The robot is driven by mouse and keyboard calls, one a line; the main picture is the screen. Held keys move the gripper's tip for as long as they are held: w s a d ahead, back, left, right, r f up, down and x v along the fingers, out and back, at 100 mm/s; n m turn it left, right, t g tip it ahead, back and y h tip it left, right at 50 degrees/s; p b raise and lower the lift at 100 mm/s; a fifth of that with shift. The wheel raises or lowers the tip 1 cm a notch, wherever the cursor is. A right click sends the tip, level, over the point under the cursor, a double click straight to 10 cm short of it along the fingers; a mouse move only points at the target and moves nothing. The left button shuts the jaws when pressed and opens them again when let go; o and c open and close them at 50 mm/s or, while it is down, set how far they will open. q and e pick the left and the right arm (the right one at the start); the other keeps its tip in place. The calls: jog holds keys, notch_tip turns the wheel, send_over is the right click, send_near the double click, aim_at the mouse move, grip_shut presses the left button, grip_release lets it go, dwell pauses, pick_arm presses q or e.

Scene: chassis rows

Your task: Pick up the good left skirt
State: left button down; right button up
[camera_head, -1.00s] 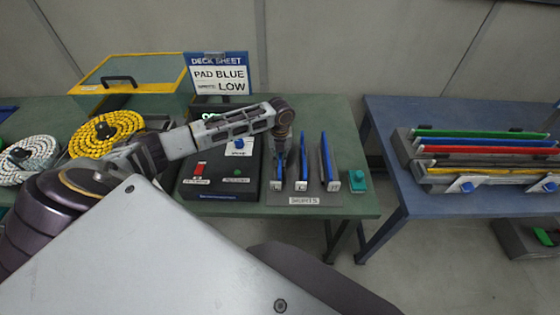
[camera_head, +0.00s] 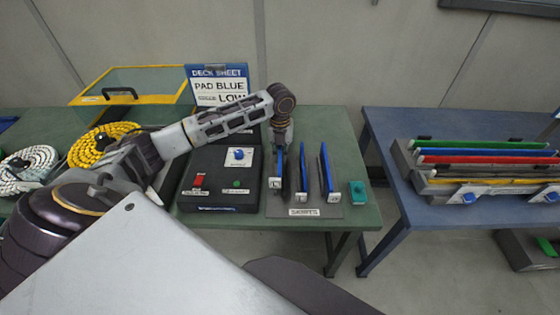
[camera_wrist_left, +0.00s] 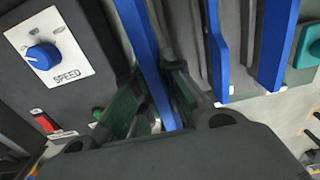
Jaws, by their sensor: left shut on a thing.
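Three upright blue skirts stand in a row at a grey rack labelled SKIRTS (camera_head: 318,212) on the green table. My left gripper (camera_head: 281,145) is shut on the leftmost skirt (camera_head: 277,172) from above. That skirt's white end tag sits higher than the other two tags, so it is raised a little. In the left wrist view the gripper (camera_wrist_left: 150,85) has a finger on each side of the blue strip (camera_wrist_left: 145,50). The middle skirt (camera_head: 302,175) and the right skirt (camera_head: 327,170) stay in the rack. Tag letters are too small to read surely. My right gripper is out of view.
A dark box with a SPEED dial (camera_head: 239,154) stands left of the rack. A teal block (camera_head: 357,190) is to its right. A sign (camera_head: 218,88) reads PAD BLUE and LOW. Coiled ropes (camera_head: 95,145) lie left. A blue table (camera_head: 440,203) with coloured strips stands right.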

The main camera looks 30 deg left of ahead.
pick_arm(q)
jog(key=shift+r, duration=0.75)
